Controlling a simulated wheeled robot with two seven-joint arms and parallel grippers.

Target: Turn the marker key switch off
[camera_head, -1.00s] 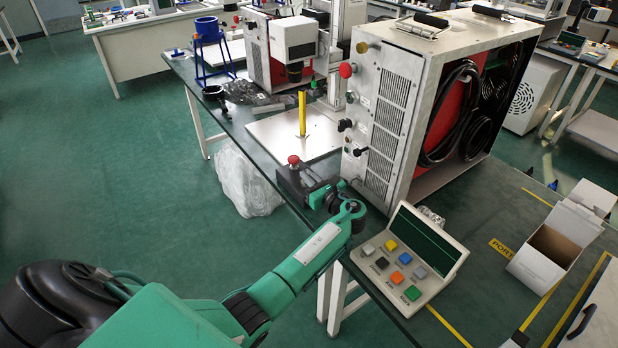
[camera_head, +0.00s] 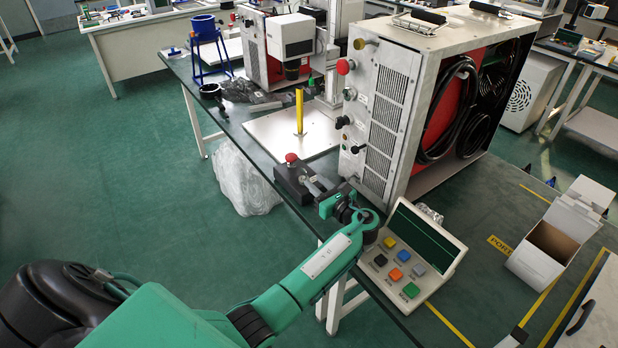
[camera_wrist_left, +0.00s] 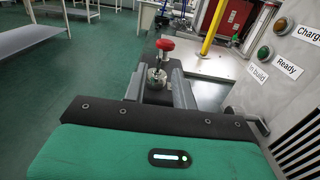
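In the left wrist view the button (camera_wrist_left: 165,44) sits above a small silvery metal part (camera_wrist_left: 155,80), which looks like a key switch. My left gripper (camera_head: 322,192) reaches to the box's near right side. Its two grey fingers (camera_wrist_left: 160,88) are apart in the left wrist view, with the metal part showing between them. I cannot tell whether they touch it, or which way the key points. My right gripper is out of view.
A large white cabinet (camera_head: 385,100) with knobs and a red button stands right of the fingers. A button console (camera_head: 425,247) lies close to my left wrist. A metal plate with a yellow post (camera_head: 299,110) is behind the box. An open carton (camera_head: 548,245) is at right.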

